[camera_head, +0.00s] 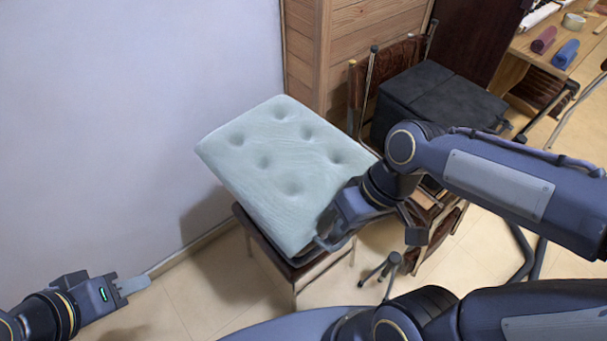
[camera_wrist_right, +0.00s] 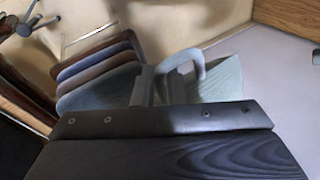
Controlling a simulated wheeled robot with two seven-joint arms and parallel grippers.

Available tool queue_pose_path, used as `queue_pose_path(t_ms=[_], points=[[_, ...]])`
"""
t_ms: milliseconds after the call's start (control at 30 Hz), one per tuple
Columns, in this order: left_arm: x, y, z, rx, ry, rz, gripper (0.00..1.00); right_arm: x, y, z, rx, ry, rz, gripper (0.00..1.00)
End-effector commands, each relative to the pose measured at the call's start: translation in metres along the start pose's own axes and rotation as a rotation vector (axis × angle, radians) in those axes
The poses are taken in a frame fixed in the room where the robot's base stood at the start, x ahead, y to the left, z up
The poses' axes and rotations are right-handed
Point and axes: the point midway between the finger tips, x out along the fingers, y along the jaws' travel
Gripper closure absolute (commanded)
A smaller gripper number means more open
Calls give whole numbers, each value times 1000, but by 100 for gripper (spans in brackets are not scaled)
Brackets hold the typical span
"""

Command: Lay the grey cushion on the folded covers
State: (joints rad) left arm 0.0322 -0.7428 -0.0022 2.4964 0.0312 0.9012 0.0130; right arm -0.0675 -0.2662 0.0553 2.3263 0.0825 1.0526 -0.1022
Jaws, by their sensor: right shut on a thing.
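The grey cushion (camera_head: 285,150) is pale grey-green, thick and buttoned. In the head view it lies slanted over a dark-seated stool (camera_head: 300,284); I cannot tell whether it touches the seat. My right gripper (camera_head: 322,243) is shut on its near right edge. In the right wrist view the gripper (camera_wrist_right: 165,85) shows with a pale part of the cushion (camera_wrist_right: 225,78) beside it. A dark grey folded stack (camera_head: 440,95), which looks like the folded covers, lies on a chair behind my right arm, partly hidden. My left gripper (camera_head: 132,286) is low at the left, empty, its jaw gap unclear.
A white wall (camera_head: 130,110) stands at the left and wood panelling (camera_head: 365,45) behind. A wooden table (camera_head: 575,50) with red and blue rolls is at the upper right. Chair frames and metal legs (camera_head: 385,270) crowd below my right arm. The tiled floor at front left is clear.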

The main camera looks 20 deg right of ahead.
Motion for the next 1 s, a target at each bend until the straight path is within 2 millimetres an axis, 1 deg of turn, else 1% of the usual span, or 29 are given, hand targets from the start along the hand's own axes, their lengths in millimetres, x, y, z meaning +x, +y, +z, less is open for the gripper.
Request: queue_pose_path(t_ms=[33,67,167,267,533,600,700,800,1000], points=[[-2,1,-1,0,0,0,64,3,-8,6,2,3,-3,100],[-2,1,-1,0,0,0,64,5,-11,8,8,5,-4,100],[-1,0,0,0,0,0,64,11,-11,9,21,4,-9,100],[3,-1,1,0,0,0,64,17,3,-3,28,4,-9,100],[10,-4,5,0,0,0,64,31,58,-50,28,3,-8,100],[14,-6,7,0,0,0,64,43,72,-57,27,0,-9,100],[17,-8,8,0,0,0,64,56,88,-67,25,2,-9,100],[18,-8,9,0,0,0,64,65,99,-74,24,3,-9,100],[20,-9,10,0,0,0,64,72,108,-80,21,5,-7,100]])
